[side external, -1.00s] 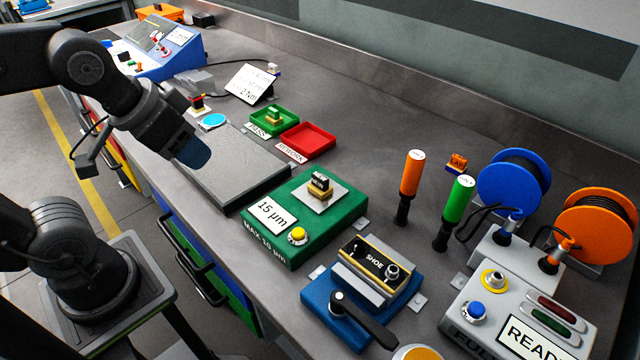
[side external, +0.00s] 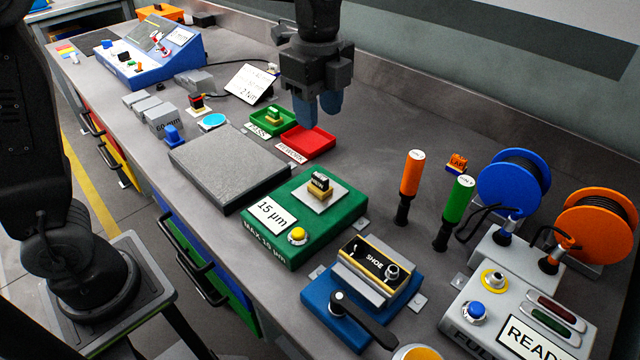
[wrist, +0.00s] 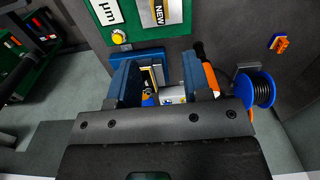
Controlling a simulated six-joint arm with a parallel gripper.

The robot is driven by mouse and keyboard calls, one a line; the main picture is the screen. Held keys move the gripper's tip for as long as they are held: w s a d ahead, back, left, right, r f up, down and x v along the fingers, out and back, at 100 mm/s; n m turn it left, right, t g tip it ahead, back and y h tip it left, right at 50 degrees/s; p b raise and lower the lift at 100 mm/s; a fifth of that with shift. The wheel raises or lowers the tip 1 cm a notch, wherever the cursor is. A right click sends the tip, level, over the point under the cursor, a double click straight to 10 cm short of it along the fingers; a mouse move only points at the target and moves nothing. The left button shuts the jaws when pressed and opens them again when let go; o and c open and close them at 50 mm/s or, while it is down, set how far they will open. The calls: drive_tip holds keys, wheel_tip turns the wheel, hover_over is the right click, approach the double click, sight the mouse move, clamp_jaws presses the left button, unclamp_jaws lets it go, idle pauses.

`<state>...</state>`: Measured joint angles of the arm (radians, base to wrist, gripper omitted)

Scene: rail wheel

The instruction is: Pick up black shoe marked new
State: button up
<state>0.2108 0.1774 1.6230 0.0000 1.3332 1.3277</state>
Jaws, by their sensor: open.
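The black shoe marked new (side external: 319,183) is a small black block on a gold base. It sits on a light plate on top of the green 15 µm gauge (side external: 290,240). In the wrist view its NEW label (wrist: 158,12) shows at the top edge, partly cut off. My gripper (side external: 318,106) is open and empty, with blue fingers pointing down. In the side view it hangs near the red tray, behind and above the shoe, apart from it. Both fingers (wrist: 160,82) also show in the wrist view, below the shoe in the picture.
A blue clamp (side external: 335,325) with a black lever holds a box marked SHOE (side external: 377,262). Orange (side external: 411,172) and green (side external: 461,200) handled tools stand right of the gauge. Green (side external: 273,121) and red (side external: 308,141) trays lie behind it. A grey slab (side external: 228,165) is to the left.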

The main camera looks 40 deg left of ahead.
sight(320, 176)
wheel_tip(320, 176, down, 14)
drive_tip(key=shift+d, duration=0.15)
idle(0.5)
clamp_jaws()
idle(0.3)
